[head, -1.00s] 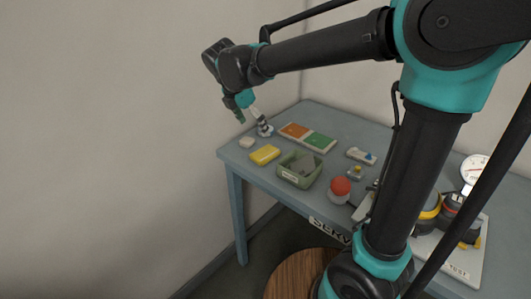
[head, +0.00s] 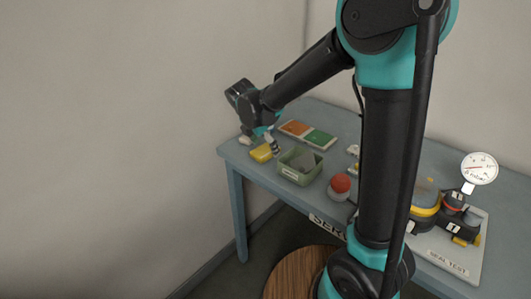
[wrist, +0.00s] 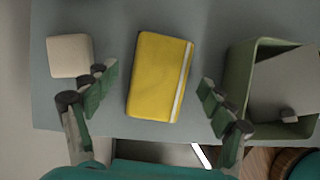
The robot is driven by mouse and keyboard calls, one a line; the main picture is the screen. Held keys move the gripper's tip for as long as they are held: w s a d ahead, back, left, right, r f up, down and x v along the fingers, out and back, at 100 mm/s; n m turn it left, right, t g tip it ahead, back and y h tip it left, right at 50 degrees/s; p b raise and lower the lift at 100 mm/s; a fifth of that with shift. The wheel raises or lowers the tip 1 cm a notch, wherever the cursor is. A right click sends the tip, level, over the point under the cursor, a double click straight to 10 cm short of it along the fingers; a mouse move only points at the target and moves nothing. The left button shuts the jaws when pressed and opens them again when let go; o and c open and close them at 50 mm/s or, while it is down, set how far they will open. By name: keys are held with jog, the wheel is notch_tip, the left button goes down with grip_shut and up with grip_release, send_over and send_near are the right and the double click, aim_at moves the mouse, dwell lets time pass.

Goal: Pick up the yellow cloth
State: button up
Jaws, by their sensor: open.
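The yellow cloth (wrist: 157,77) is a folded rectangle with a white stripe along its right side in the wrist view. It lies flat near the table's edge, and part of it shows in the head view (head: 261,154). My gripper (wrist: 156,92) is open, with one green-padded finger on each side of the cloth in the wrist view. The fingers appear apart from the cloth. How high they are above it I cannot tell. In the head view my gripper (head: 268,146) is over the cloth's end of the table, and my wrist hides some of that area.
A pale block (wrist: 69,56) lies left of the cloth, and a green bin (wrist: 236,88) with grey contents stands close on its right.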

aim_at(265, 149)
jog(key=shift+d+f, duration=0.1)
jog(key=shift+f, duration=0.25)
jog(key=shift+f, duration=0.25)
dwell(0.4)
jog(key=shift+c, duration=0.6)
jog(key=c, duration=1.1)
jog(key=shift+r, duration=0.1)
notch_tip(265, 149, up, 20)
jog(key=shift+r, duration=0.2)
